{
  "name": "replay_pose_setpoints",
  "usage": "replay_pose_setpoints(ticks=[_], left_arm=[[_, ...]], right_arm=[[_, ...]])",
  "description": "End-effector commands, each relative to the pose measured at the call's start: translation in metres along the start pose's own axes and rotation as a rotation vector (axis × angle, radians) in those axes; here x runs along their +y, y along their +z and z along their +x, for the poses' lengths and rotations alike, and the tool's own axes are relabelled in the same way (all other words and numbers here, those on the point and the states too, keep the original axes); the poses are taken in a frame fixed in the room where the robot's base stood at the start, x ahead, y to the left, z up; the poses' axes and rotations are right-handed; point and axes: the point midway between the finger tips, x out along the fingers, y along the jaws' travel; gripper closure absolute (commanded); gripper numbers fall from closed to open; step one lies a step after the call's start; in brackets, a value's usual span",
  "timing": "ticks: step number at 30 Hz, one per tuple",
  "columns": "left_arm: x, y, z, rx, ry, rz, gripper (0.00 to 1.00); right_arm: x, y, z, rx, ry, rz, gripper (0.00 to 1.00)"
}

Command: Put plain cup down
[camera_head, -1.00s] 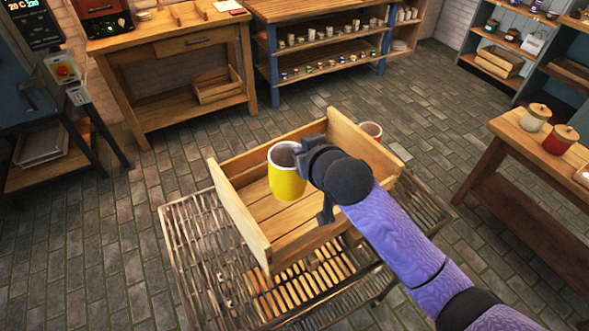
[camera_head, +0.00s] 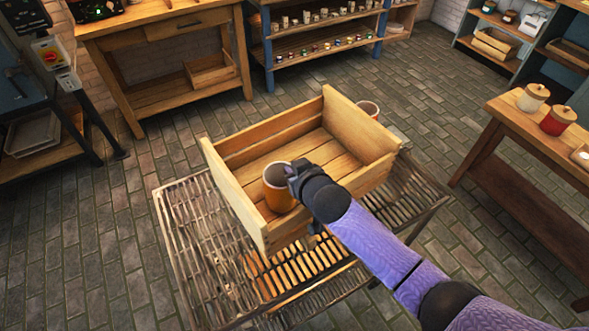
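The plain cup (camera_head: 279,193) is orange-yellow with a pale inside. It is upright and low inside the front left part of the wooden crate (camera_head: 238,207), near its left wall. I cannot tell whether its base touches the crate floor. My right gripper (camera_head: 297,177) is at the cup's right rim and looks shut on it; its fingertips are partly hidden by the wrist. My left gripper is not in view.
The crate stands on a slatted rack (camera_head: 190,235). A reddish cup (camera_head: 368,108) shows behind the crate's right wall. The rest of the crate floor is bare. A table (camera_head: 500,104) with lidded jars is at the right.

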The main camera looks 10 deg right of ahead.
Motion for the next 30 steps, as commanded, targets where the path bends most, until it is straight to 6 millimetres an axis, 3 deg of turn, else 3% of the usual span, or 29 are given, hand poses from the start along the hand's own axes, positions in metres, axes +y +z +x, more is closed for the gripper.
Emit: replay_pose_setpoints(ticks=[1,4,14,17,24,30], left_arm=[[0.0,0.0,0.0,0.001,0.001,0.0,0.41],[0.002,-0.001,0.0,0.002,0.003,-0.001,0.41],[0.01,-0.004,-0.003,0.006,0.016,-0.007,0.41],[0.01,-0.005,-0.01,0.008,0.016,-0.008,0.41],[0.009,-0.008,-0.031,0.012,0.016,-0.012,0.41],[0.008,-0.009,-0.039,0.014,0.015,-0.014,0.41]], right_arm=[[0.0,0.001,0.0,-0.002,0.0,0.0,0.71],[0.0,0.001,0.0,-0.002,0.0,0.0,0.51],[0.0,-0.003,-0.003,-0.001,0.0,0.0,0.51],[0.0,-0.004,-0.017,-0.002,-0.001,0.001,0.51],[0.0,-0.004,-0.074,-0.003,-0.001,0.0,0.51],[0.0,-0.003,-0.111,-0.002,0.0,0.0,0.51]])
